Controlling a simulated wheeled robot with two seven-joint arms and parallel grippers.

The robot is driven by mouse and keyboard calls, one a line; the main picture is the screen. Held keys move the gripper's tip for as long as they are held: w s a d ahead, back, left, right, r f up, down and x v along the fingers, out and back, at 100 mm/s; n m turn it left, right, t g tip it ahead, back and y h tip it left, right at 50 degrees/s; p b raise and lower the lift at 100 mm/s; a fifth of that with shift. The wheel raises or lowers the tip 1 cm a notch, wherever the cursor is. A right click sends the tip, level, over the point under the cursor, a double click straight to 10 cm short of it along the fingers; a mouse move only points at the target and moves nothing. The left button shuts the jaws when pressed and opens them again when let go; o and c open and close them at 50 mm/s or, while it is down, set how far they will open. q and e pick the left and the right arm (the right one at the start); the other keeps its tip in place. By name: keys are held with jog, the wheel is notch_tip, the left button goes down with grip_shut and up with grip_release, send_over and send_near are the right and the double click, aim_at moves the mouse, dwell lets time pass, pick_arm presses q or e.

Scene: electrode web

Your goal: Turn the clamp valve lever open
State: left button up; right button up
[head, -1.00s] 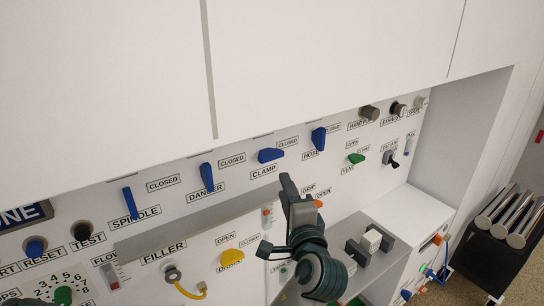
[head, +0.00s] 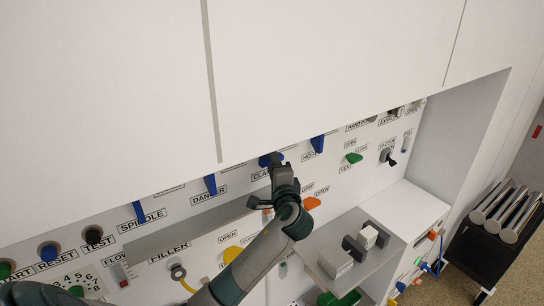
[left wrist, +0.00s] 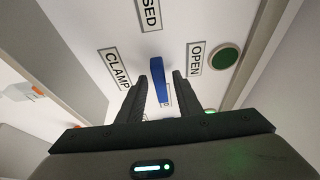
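The blue clamp lever (head: 265,160) is on the upper panel row above the CLAMP label, partly hidden behind my left gripper (head: 274,163) in the head view. In the left wrist view the blue lever (left wrist: 158,78) stands between the two dark fingers of my left gripper (left wrist: 160,80). The fingers are open, with a gap visible on each side of the lever. The CLAMP label (left wrist: 117,70) lies left of the lever and the OPEN label (left wrist: 195,58) right of it. My right gripper is not in view.
Similar blue levers stand nearby: danger (head: 210,184) to the left and another (head: 318,144) to the right. A white cabinet front (head: 330,60) overhangs the row. A grey shelf (head: 335,230) with blocks projects below right. A green round part (left wrist: 225,58) is beside the OPEN label.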

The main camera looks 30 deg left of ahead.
pick_arm(q)
jog(key=shift+w+a, duration=0.3)
grip_shut()
